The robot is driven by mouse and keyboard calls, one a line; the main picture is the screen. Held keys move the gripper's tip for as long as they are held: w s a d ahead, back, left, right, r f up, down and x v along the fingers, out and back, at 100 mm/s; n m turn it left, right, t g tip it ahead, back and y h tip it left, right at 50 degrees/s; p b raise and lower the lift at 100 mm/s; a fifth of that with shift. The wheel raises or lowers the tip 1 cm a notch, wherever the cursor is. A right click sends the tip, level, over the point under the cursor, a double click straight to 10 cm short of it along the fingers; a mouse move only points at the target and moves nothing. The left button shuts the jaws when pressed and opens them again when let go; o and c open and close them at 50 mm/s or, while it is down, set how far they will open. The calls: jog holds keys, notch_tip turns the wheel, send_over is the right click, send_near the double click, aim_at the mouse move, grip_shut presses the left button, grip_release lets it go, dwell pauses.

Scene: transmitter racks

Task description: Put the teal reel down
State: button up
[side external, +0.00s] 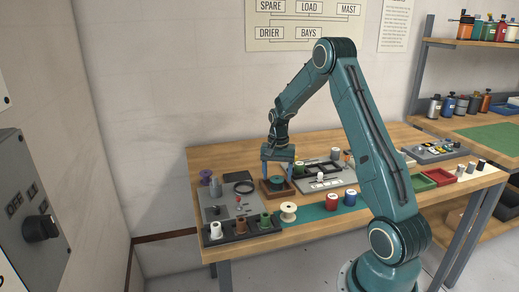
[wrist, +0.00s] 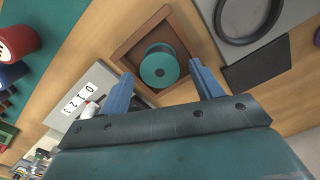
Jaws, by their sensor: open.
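The teal reel (wrist: 160,66) stands in a square brown wooden tray (wrist: 124,52), with its round end and centre hole facing the wrist camera. In the side view the reel (side external: 277,181) shows low inside the tray (side external: 267,191). My gripper (wrist: 161,70) is open, with its two blue fingers apart on either side of the reel. A gap shows between each finger and the reel in the wrist view. In the side view my gripper (side external: 278,172) is right above the tray. The reel's underside is hidden.
A cream spool (side external: 288,211) stands in front of the tray. A dark rack (side external: 240,228) with several spools is at the front left. A grey plate with a black ring (side external: 244,187) lies to the left. Red and blue spools (side external: 333,200) stand on the teal mat.

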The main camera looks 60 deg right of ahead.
aim_at(276, 179)
notch_tip(276, 179, up, 11)
dwell(0.5)
jog(key=shift+r, duration=0.1)
dwell(0.4)
jog(key=s+a+r+n+t+h, duration=0.1)
jog(key=s+a+r+n, duration=0.3)
jog(key=a, duration=0.5)
jog(key=s+a+r+n+t, duration=0.2)
jog(key=a+r+n, duration=0.1)
jog(key=a+r, duration=0.5)
jog(key=s+a+f+n+t+y, duration=0.1)
jog(key=s+a+n+t, duration=0.1)
jog(key=s+a+n, duration=0.5)
jog(key=s+a, duration=0.6)
jog(key=shift+s+f+t, duration=0.2)
jog(key=shift+f+t, duration=0.1)
jog(key=shift+f, duration=0.1)
